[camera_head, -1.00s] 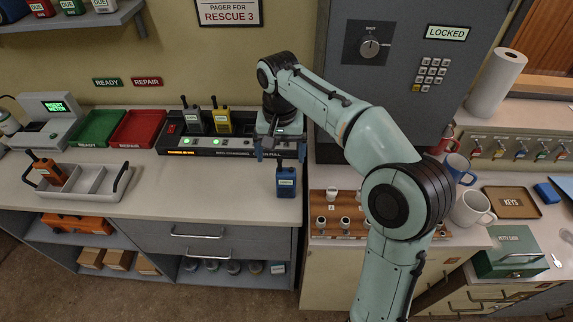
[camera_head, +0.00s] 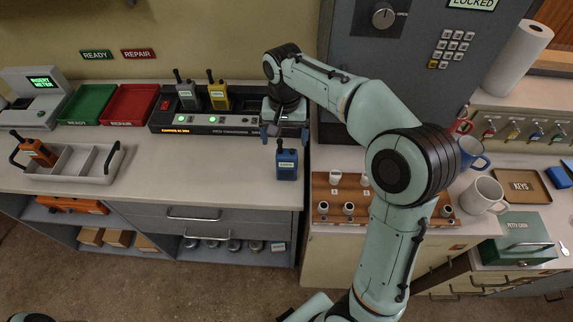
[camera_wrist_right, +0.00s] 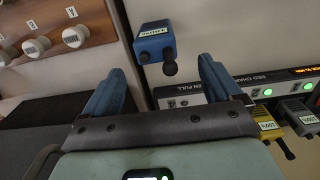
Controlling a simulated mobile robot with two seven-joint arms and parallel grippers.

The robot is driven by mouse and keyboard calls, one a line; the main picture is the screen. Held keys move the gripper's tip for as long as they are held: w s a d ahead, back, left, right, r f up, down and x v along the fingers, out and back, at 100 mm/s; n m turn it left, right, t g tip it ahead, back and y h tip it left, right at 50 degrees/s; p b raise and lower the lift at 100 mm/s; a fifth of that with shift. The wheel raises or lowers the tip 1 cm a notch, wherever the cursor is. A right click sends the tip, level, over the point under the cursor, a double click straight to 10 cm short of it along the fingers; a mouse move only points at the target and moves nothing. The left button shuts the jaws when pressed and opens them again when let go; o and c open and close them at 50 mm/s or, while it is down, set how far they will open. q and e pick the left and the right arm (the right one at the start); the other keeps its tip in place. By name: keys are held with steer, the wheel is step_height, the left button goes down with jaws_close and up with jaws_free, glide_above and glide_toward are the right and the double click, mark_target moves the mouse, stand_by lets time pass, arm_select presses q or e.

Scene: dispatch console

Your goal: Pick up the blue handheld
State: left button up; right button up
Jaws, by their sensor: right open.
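The blue handheld (camera_head: 287,165) stands upright on the counter, near its front right edge, with a white label on its face and a short dark antenna. In the right wrist view the blue handheld (camera_wrist_right: 154,42) lies ahead of the jaws, between the lines of the two fingers but beyond their tips. My right gripper (camera_head: 285,131) is above and just behind the handheld, open and empty; its two blue fingers (camera_wrist_right: 163,78) stand wide apart. No contact with the handheld shows. My left gripper is not in view.
A charger bank (camera_head: 222,124) with grey and yellow handhelds stands behind. Green (camera_head: 80,103) and red (camera_head: 130,104) trays and a white divided tray (camera_head: 70,177) are to the left. A wooden rack of stamps (camera_head: 329,208) is to the right. The counter left of the handheld is clear.

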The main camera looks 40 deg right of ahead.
mark_target(286, 153)
steer(key=f, duration=0.2)
steer(key=s+f, duration=0.1)
steer(key=f, duration=0.1)
steer(key=shift+f, duration=0.2)
steer(key=shift+f+b, duration=0.3)
steer(key=shift+f, duration=0.05)
steer(key=shift+w, duration=0.1)
steer(key=c, duration=1.5)
jaws_close()
steer(key=shift+r, duration=0.15)
